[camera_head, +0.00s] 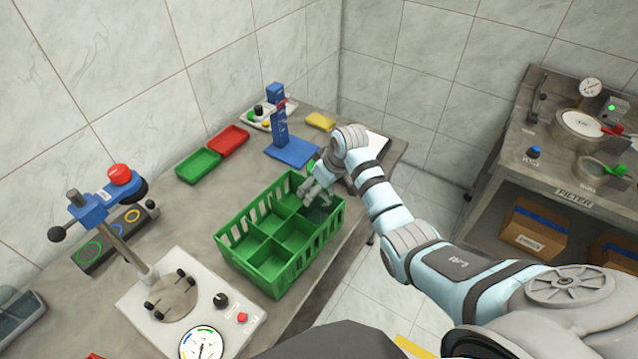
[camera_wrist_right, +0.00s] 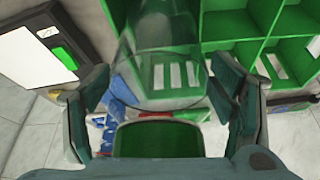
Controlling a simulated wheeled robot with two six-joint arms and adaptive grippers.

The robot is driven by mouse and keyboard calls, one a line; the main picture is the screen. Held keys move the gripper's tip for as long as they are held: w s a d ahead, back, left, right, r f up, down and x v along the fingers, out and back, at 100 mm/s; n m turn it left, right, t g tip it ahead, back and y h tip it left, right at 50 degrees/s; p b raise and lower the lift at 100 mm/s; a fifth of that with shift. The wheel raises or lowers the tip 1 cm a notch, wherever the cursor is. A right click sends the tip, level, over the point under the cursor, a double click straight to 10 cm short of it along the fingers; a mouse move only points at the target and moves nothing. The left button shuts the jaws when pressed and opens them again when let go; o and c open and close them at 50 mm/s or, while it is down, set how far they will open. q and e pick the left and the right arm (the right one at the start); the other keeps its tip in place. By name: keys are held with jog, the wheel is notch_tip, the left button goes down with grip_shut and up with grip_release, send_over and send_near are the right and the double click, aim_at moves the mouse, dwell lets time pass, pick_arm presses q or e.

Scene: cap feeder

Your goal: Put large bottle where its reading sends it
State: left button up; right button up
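The large bottle is clear with a green cap. In the right wrist view, its clear body (camera_wrist_right: 160,40) lies between my right gripper's fingers, with the green cap (camera_wrist_right: 158,140) nearest the camera. My right gripper (camera_head: 313,186) is at the back right compartment of the green crate (camera_head: 268,275) in the head view. Its two fingers (camera_wrist_right: 160,85) stand on either side of the bottle; whether both press on it is unclear. The gripper hides part of the bottle in the head view. My left gripper is not in view.
A blue stand (camera_head: 280,125), red tray (camera_head: 228,141), green tray (camera_head: 198,165) and yellow tray (camera_head: 320,121) are behind the crate. A gauge device (camera_head: 160,300) stands front left. A white-faced panel (camera_wrist_right: 35,50) lies beside the crate. A filter bench (camera_head: 500,165) stands right, across a floor gap.

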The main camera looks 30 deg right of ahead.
jog(key=shift+o, duration=0.4)
jog(key=shift+s+r, duration=0.1)
jog(key=v, duration=1.2)
